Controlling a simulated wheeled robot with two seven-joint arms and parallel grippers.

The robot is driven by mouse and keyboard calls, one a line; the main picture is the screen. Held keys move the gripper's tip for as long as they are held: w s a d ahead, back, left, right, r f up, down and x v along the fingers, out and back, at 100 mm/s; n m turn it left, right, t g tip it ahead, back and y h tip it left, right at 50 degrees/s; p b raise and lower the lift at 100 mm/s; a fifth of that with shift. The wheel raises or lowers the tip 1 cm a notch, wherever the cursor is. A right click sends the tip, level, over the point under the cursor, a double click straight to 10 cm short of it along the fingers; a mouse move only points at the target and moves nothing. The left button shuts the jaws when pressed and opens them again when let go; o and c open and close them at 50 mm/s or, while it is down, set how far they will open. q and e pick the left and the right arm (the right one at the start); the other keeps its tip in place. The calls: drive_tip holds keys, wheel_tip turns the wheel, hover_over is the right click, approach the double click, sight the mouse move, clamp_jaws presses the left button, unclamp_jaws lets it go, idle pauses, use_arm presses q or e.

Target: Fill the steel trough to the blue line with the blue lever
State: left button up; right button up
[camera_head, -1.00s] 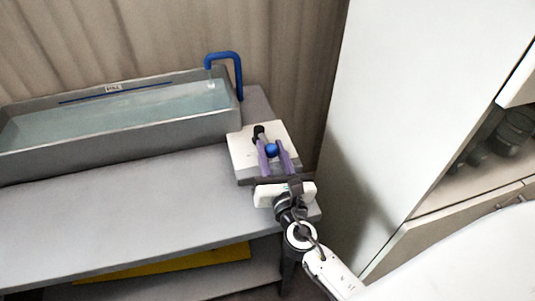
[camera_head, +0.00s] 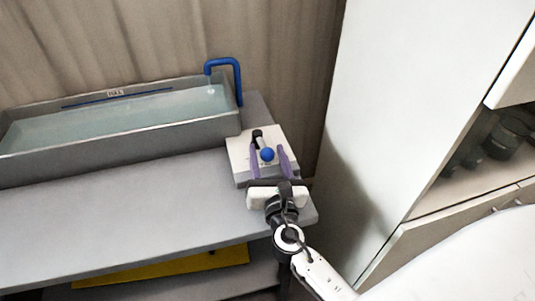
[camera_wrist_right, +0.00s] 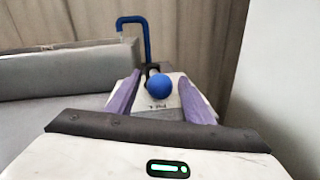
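The grey steel trough (camera_head: 190,132) stands at the back left of the bench and holds pale blue-green water (camera_head: 130,115). A dark blue line (camera_head: 150,92) with a small label runs along its inner back wall, and the water surface lies a little below it. A blue spout (camera_head: 236,75) hooks over the trough's right end, with a pale trickle under its mouth. The blue lever knob (camera_head: 267,154) sits on a white box; it also shows in the right wrist view (camera_wrist_right: 158,87). My right gripper (camera_head: 269,148) is open, with purple fingers on either side of the knob, apparently apart from it.
The grey bench top (camera_head: 130,210) is clear in front of the trough. A tall white cabinet (camera_head: 420,100) stands close on the right, with dark jars on an open shelf. A yellow item (camera_head: 170,265) lies on the lower shelf.

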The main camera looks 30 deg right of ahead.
drive_tip(key=shift+r, duration=0.15)
wheel_tip(320, 180, up, 7)
drive_tip(key=p, duration=0.4)
drive_tip(key=shift+r, duration=1.4)
drive_tip(key=shift+f, duration=0.1)
